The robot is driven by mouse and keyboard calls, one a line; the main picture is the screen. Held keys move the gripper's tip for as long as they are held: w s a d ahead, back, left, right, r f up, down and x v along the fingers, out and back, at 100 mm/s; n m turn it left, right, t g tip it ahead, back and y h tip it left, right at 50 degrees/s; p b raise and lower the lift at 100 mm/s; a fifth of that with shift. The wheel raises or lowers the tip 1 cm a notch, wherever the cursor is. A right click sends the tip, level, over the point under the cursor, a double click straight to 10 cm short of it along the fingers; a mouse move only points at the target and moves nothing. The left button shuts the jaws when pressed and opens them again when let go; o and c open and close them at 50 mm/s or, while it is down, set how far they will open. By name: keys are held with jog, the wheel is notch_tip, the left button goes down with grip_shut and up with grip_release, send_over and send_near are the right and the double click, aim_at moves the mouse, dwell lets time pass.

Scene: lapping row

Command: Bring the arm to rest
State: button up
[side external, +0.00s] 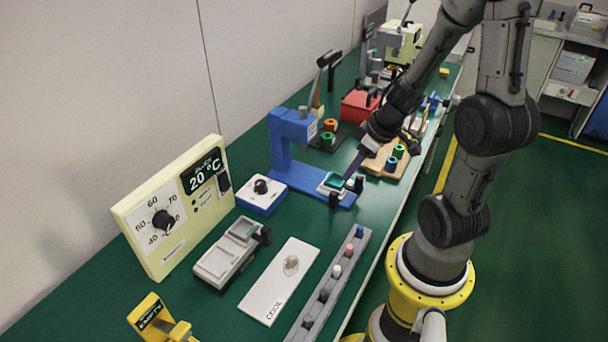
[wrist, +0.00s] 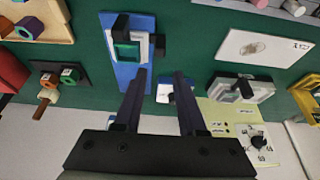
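My gripper (side external: 353,170) is above the bench beside the blue stand (side external: 283,150), over the near end of its base. In the wrist view its two dark fingers (wrist: 158,76) are apart with nothing held between them. The blue base (wrist: 126,76) lies beyond the fingers there, carrying a pale square holder with a teal middle (wrist: 128,47) and black knobs. The same teal piece (side external: 335,182) shows just below the fingertips in the side external view. I cannot tell the exact gap between fingertips and holder.
On the green bench (side external: 210,322) stand a cream temperature panel (side external: 148,243), a blue-and-white dial box (side external: 261,196), a grey hinged device (side external: 228,252), a white COOL plate (side external: 279,282) and a grey rail of pegs (side external: 330,289). A wooden tray (side external: 376,166) and red box (side external: 356,108) stand farther back.

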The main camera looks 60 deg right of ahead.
jog(key=w+a+r+m+t+h, duration=0.1)
jog(key=w+a+r+t+h, duration=0.15)
jog(key=r, duration=0.75)
jog(key=w+a+r+t+h, duration=0.2)
jog(key=w+a+r+t, duration=0.15)
jog(key=r, duration=0.65)
jog(key=s+a+f+g+y, duration=0.2)
jog(key=s+a, duration=0.2)
jog(key=s, duration=0.2)
jog(key=s+a+f+n+g+y, duration=0.1)
jog(key=s+a+f+g+y, duration=0.1)
jog(key=s, duration=0.5)
jog(key=shift+a+g, duration=0.5)
jog(key=shift+a, duration=0.55)
